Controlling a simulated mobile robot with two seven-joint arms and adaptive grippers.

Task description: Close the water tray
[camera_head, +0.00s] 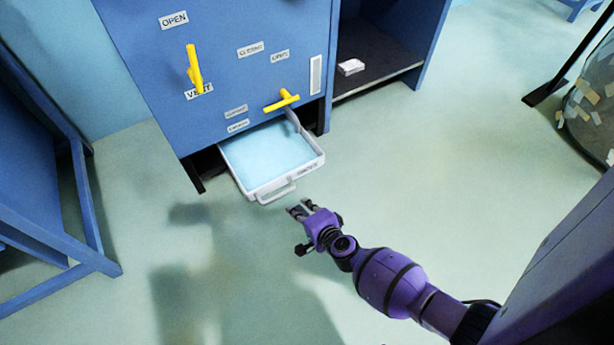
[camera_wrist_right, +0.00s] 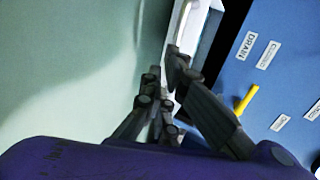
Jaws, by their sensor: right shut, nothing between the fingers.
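The water tray (camera_head: 268,158) is a white-grey drawer with light blue water in it. It sticks out of the bottom of the blue cabinet (camera_head: 240,60) in the head view, with a handle (camera_head: 276,193) on its front. My right gripper (camera_head: 299,208) is shut and empty, just in front of the handle and a little to its right. In the right wrist view the fingers (camera_wrist_right: 165,92) point toward part of the tray's white edge (camera_wrist_right: 188,30); I cannot tell whether they touch it. My left gripper is out of view.
Yellow valve handles (camera_head: 194,68) (camera_head: 282,100) project from the labelled cabinet front. An open shelf (camera_head: 375,60) with a small white item (camera_head: 351,67) stands to the right. A blue frame (camera_head: 85,200) is at the left. The floor around the tray is clear.

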